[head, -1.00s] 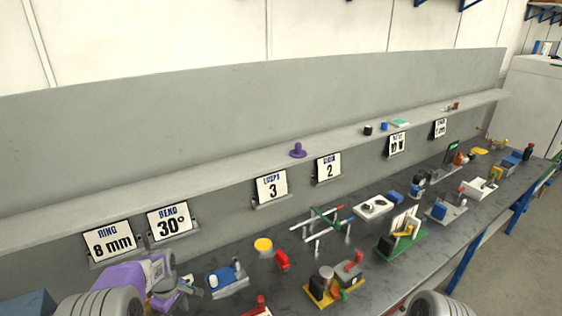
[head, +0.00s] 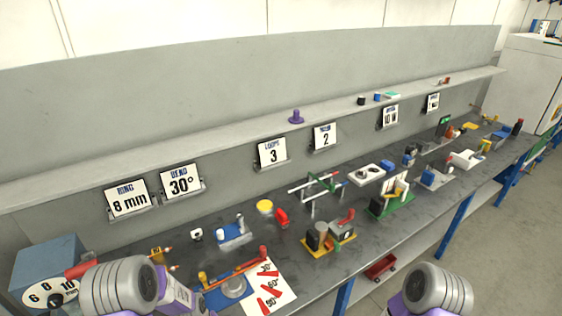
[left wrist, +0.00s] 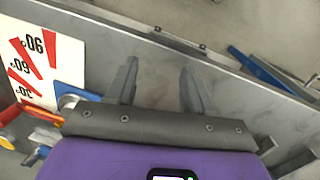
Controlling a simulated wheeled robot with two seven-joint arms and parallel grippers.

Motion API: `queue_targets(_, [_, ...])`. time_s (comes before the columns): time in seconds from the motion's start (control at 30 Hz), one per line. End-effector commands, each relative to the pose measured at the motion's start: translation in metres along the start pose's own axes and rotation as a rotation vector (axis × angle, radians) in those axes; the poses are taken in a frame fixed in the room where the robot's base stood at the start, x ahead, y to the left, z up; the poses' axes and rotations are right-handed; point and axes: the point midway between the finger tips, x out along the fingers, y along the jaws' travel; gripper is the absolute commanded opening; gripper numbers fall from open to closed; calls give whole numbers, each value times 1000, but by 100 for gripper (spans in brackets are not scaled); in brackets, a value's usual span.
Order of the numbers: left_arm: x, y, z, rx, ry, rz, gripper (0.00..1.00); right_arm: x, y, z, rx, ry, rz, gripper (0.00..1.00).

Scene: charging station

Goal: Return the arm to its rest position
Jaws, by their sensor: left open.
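My left arm enters the head view at the bottom left, with its grey wrist and a purple gripper body beside the angle card; its fingers are not clear there. In the left wrist view my left gripper (left wrist: 157,72) is open, with two grey fingers apart and nothing between them. It is over the dark bench near its front edge. The angle card (left wrist: 32,62), white with red marks, is to its left, with part of a blue plate (left wrist: 70,90) close by. My right arm shows only as a grey wrist at the bottom of the head view; its fingers are out of frame.
Signs hang below the shelf (head: 230,140). A red tray (head: 381,267) is under the bench. Open floor is at right.

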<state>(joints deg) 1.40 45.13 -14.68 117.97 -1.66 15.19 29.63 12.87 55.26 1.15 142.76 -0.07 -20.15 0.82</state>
Motion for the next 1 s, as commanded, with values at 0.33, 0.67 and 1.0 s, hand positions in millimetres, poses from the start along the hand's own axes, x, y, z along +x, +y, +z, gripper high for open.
queue_targets(0.33, [60,-14,167,440,-77,189,53,0,0,-1,0,2,0,43])
queue_targets(0.67, [135,-21,160,461,-60,199,53,72,27,-4,1,1,0,43])
queue_targets(1.0, [160,-24,157,460,-59,198,53,95,36,-5,0,1,0,43])
